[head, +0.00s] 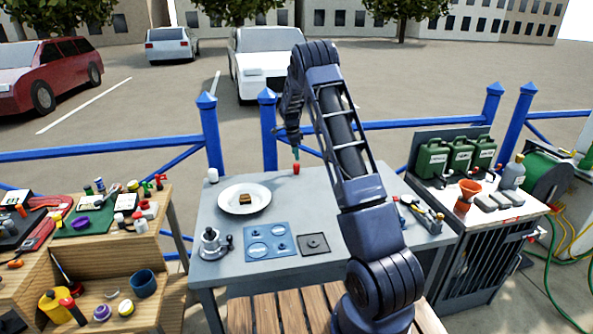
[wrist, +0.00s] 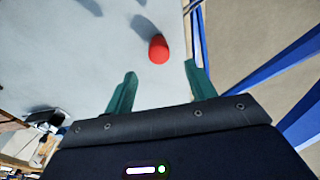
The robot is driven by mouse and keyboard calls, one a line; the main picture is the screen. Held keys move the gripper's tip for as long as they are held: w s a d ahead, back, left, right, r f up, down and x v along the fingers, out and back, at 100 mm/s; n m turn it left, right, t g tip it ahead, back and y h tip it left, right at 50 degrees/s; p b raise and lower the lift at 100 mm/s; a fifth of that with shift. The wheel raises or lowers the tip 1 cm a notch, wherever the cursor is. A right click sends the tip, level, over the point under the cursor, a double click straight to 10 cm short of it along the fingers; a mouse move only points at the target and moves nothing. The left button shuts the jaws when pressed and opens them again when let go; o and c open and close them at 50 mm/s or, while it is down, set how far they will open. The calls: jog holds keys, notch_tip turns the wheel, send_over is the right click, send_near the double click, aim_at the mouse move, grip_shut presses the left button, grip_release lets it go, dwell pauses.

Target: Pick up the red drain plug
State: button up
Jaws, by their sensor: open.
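The red drain plug (head: 296,169) stands near the far edge of the grey table (head: 322,215) in the head view. It also shows in the wrist view as a red rounded plug (wrist: 158,48), beyond the fingertips and between their lines. My gripper (head: 295,152) is just above the plug in the head view. Its two green fingers are apart and empty in the wrist view (wrist: 160,76). Nothing hides the plug in the wrist view; I cannot tell the exact gap between it and the fingers.
A white plate (head: 230,205) with a brown piece on it, a small white item (head: 213,175), a blue panel (head: 262,247), a dark square plate (head: 313,244) and a grey pot-like item (head: 212,243) are on the table. A blue railing (head: 210,140) runs behind it.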

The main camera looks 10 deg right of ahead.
aim_at(296, 164)
jog(key=f, duration=0.8)
jog(key=shift+d, duration=0.25)
jog(key=c, duration=1.1)
